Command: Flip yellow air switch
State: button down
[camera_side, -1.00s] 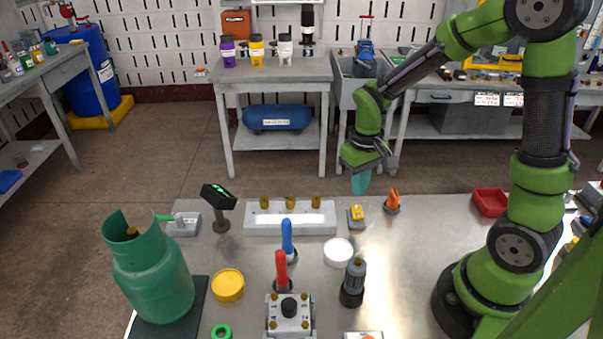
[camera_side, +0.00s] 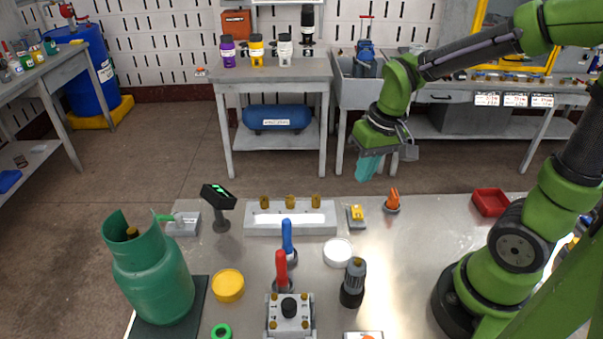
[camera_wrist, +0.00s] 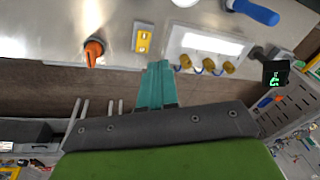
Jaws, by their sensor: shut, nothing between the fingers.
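The yellow air switch (camera_side: 356,214) is a small yellow rocker on a grey base at the far edge of the metal table. It also shows in the wrist view (camera_wrist: 143,40) as a yellow plate with a light rocker, up and left of the fingers. My gripper (camera_side: 367,168) hangs above and beyond the table's far edge, with teal fingers pointing down. The fingers (camera_wrist: 158,72) are shut and empty in the wrist view, and they are apart from the switch.
An orange switch (camera_side: 393,202) stands just right of the yellow one. A grey block (camera_side: 290,231) with several brass knobs lies to its left. A white round lid (camera_side: 338,252) and a blue-handled lever (camera_side: 287,238) stand nearer. A red tray (camera_side: 490,202) is at right.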

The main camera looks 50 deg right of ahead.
jog(key=s+a+r+t, duration=0.2)
jog(key=r, duration=0.3)
jog(key=s+a+r+t+y, duration=0.1)
jog(key=s+a+r+t, duration=0.1)
jog(key=s+r+t, duration=0.1)
jog(key=shift+s+a+r, duration=0.25)
jog(key=shift+s+r, duration=0.05)
jog(key=shift+r, duration=0.55)
jog(key=n+g+h, duration=0.2)
jog(key=n+g, duration=0.5)
jog(key=n, duration=0.6)
send_over(359, 214)
notch_tip(359, 214, down, 7)
jog(key=shift+f, duration=0.15)
notch_tip(359, 214, down, 14)
jog(key=shift+r, duration=0.1)
